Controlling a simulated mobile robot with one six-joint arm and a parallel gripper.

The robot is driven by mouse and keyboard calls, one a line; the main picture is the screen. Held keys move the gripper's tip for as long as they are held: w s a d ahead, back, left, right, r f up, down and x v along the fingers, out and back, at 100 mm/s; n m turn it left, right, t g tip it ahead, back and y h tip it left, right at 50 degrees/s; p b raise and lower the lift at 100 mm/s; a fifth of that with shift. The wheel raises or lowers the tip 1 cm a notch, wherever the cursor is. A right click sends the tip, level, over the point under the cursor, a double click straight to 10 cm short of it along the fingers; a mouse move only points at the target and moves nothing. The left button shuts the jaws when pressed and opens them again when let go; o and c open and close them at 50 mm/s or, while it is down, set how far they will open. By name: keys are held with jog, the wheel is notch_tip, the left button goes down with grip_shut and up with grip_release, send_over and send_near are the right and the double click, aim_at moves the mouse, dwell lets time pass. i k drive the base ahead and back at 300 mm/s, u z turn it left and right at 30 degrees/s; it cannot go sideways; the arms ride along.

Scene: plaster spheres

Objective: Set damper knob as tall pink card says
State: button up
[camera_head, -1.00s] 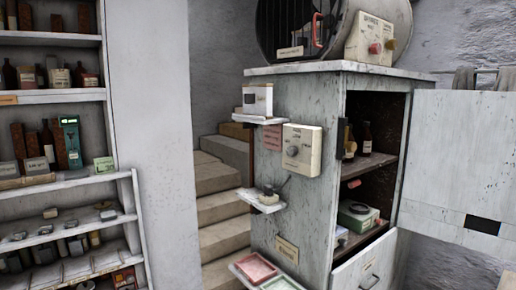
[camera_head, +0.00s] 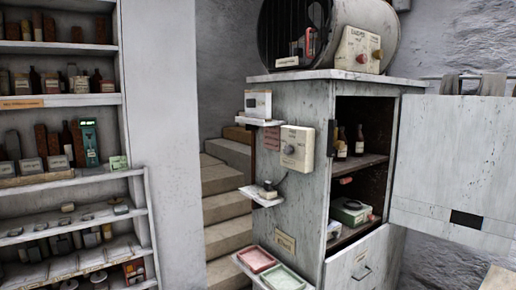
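A cream box (camera_head: 352,50) with small lettering that seems to read "damper" stands on top of the grey cabinet (camera_head: 290,210). It has a red knob (camera_head: 361,58) and a yellowish knob (camera_head: 377,54); their settings are too small to read. A second cream box (camera_head: 297,148) with a round pale knob (camera_head: 289,149) is fixed to the cabinet's side. A pink card (camera_head: 271,139) with unreadable writing is on that side, left of this box. My gripper is not in view.
The cabinet's upper door (camera_head: 452,160) stands open to the right; bottles and a green box (camera_head: 350,211) are inside. Small side shelves hold a white box (camera_head: 258,103) and pink and green trays (camera_head: 256,259). Crowded shelves (camera_head: 60,180) stand left, with stairs (camera_head: 222,180) between.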

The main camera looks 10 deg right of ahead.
aim_at(362, 59)
jog(key=u, duration=0.05)
jog(key=k, duration=0.3)
jog(key=z, duration=0.15)
jog(key=i, duration=0.9)
jog(key=u, duration=0.9)
